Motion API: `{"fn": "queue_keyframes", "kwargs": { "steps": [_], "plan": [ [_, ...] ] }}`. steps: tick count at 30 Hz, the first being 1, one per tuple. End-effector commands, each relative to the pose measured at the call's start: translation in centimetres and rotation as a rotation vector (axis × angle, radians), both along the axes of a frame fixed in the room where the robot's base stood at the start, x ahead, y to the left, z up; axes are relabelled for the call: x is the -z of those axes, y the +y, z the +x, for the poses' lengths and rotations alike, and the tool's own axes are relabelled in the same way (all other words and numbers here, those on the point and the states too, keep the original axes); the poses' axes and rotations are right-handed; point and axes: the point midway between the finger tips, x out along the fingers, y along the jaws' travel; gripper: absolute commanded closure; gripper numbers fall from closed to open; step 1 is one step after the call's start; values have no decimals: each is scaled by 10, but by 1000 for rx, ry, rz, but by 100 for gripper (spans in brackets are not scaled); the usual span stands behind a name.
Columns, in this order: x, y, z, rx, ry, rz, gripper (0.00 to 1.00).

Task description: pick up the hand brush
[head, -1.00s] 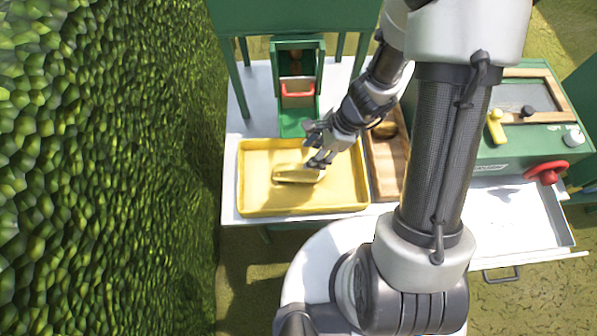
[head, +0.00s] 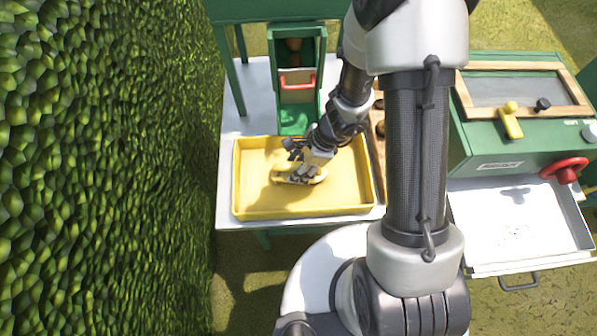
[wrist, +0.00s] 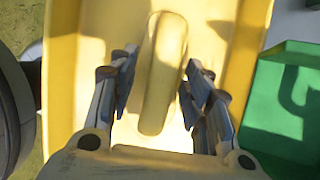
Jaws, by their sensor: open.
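The hand brush (head: 285,178) lies in the yellow tray (head: 345,208), its pale yellow body partly covered by my gripper in the head view. In the wrist view the brush (wrist: 164,75) is a long rounded pale yellow shape running up the picture. My gripper (head: 300,176) is low over the tray at the brush. In the wrist view my gripper (wrist: 157,88) is open, with one finger on each side of the brush. A gap shows on both sides, so the fingers look apart from it. The brush's underside is hidden.
The yellow tray's raised walls surround the brush. A green box with a red handle (head: 296,82) stands behind the tray. A green machine (head: 530,140) with a red wheel (head: 564,171) and a white drawer (head: 520,225) is at the right. A hedge (head: 105,170) fills the left.

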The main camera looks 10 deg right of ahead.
Motion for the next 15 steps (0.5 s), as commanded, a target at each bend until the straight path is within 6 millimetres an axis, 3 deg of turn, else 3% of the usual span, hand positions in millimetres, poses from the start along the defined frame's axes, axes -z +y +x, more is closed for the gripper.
{"fn": "queue_keyframes", "kwargs": {
  "steps": [3,15],
  "plan": [
    [-1,0,0,0,0,0,56],
    [-1,0,0,0,0,0,83]
  ]
}}
